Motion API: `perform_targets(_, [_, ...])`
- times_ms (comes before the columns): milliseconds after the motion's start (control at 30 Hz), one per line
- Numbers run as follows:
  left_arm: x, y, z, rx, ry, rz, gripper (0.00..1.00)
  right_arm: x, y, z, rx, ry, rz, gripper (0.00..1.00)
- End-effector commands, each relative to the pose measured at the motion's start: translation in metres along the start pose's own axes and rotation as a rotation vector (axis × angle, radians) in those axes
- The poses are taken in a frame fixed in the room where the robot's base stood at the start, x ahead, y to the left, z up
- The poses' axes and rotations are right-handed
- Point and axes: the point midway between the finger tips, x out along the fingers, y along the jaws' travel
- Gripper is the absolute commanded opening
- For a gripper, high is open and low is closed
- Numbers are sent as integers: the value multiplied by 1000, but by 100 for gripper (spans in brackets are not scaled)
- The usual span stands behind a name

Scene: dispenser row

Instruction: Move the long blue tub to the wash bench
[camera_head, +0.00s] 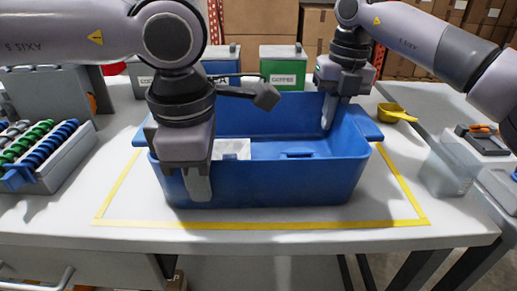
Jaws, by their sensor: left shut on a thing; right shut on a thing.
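The long blue tub (300,183) stands upright on the white table, inside a yellow tape outline (265,224). A small whitish thing (233,149) lies inside it at the left. My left gripper (196,182) is shut on the tub near its front left corner, with one finger showing outside the front wall. My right gripper (329,113) is shut on the tub near its back right corner, with one finger showing inside. The tub's left end is largely hidden by my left arm. I cannot tell which surface is the wash bench.
A rack with green and blue rolls (45,150) stands at the left. A green coffee canister (283,66) stands behind the tub, and a yellow scoop (396,112) lies right of it. A clear container (445,172) stands at the table's right edge. Brown boxes (262,20) fill the background.

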Motion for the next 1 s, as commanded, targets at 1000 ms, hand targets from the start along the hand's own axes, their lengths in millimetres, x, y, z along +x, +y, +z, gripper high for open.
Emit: perform_targets(1000, [-52,4,0,-1,-1,1,0,-52,4,0,0,-1,1,0])
